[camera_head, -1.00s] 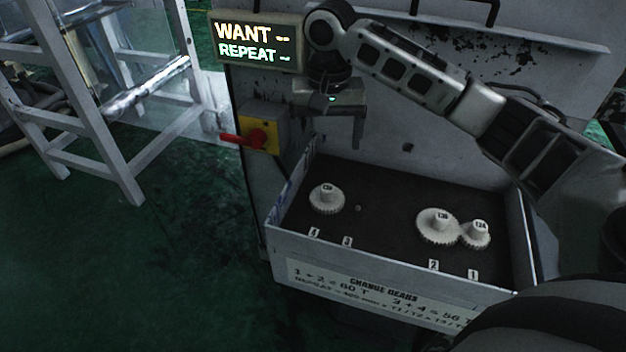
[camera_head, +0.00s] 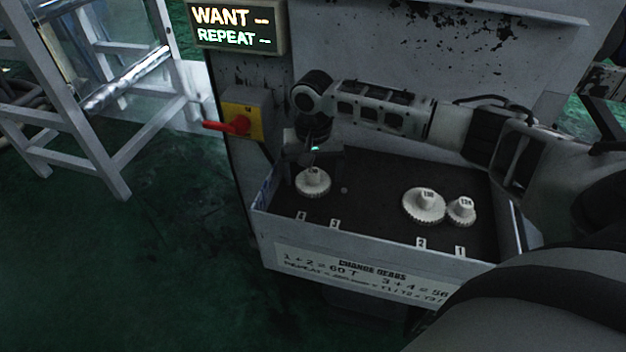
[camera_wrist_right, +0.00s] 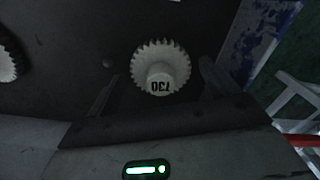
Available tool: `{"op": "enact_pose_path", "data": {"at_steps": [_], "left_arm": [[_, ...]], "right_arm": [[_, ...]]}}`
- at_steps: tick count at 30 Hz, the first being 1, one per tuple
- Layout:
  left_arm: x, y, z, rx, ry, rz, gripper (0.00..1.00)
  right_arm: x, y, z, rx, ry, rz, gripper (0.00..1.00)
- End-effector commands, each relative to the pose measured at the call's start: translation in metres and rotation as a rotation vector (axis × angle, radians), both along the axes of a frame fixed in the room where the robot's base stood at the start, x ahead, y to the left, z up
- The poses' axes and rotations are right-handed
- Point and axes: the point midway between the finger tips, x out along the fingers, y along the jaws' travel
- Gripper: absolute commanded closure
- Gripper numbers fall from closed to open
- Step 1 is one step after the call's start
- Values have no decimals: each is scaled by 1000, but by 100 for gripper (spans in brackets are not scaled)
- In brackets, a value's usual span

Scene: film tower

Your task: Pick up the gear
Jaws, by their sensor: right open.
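A small white toothed gear (camera_head: 313,184) sits at the left of the dark tray, behind the tag 4. In the right wrist view this gear (camera_wrist_right: 161,56) has a raised hub that seems to read T30 upside down. My right gripper (camera_head: 315,160) is open and low over it. In the right wrist view my right gripper (camera_wrist_right: 158,85) has one finger on each side of the hub, with gaps visible. A larger gear (camera_head: 423,208) and a smaller gear (camera_head: 461,211) stand side by side behind tags 2 and 1. My left gripper is not in view.
The tray's raised front wall (camera_head: 330,258) carries gear lettering. A bare peg (camera_head: 344,190) stands right of the left gear. A red-handled switch (camera_head: 240,123) and a lit sign (camera_head: 236,26) are on the machine at left. A white frame (camera_head: 90,135) stands beyond.

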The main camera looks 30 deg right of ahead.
Motion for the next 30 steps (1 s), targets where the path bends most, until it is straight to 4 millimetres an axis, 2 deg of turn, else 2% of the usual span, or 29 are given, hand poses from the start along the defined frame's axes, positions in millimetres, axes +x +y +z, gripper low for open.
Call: {"op": "enact_pose_path", "data": {"at_steps": [3,10,15,16,25,30], "left_arm": [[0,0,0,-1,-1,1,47],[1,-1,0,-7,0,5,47],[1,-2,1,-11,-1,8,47],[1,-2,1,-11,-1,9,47],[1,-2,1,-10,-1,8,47],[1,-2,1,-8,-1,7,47]], "right_arm": [[0,0,-9,-1,0,1,13],[0,0,-10,0,-1,1,13],[0,0,-9,0,-1,1,61],[0,0,-9,0,-1,1,64],[0,0,-8,0,-1,1,64],[1,0,3,1,-4,0,64]]}}
